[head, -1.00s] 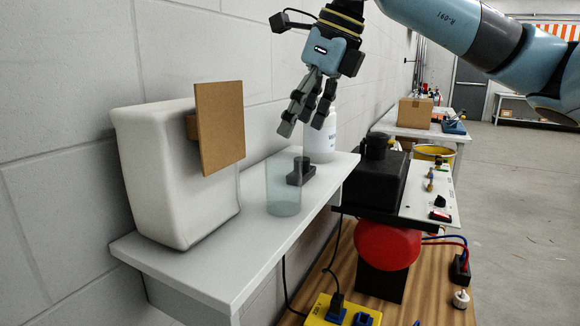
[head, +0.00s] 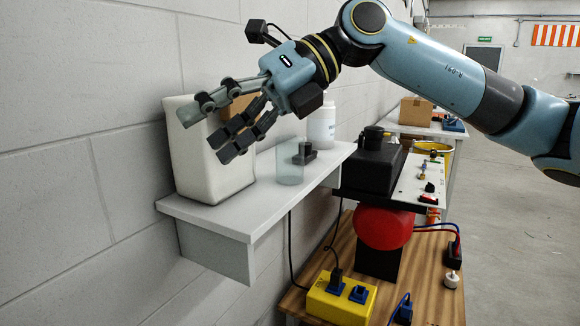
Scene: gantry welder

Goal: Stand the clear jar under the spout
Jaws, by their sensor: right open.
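The clear jar (head: 289,162) stands upright and looks empty on the grey wall shelf (head: 215,216). It is to the right of a white rounded box (head: 207,172) and apart from it. A brown panel on the box (head: 240,107) is mostly hidden behind my right gripper. I cannot make out a spout; the brown panel is the only part seen on the box. My right gripper (head: 207,135) is open and empty, fingers pointing left and down across the box's front, above and left of the jar. My left gripper is out of view.
A small black object (head: 305,154) sits right behind the jar, and a white bottle (head: 321,125) stands farther back. A black machine (head: 372,167) with a red round part (head: 384,228) stands right of the shelf. The shelf's front left is bare.

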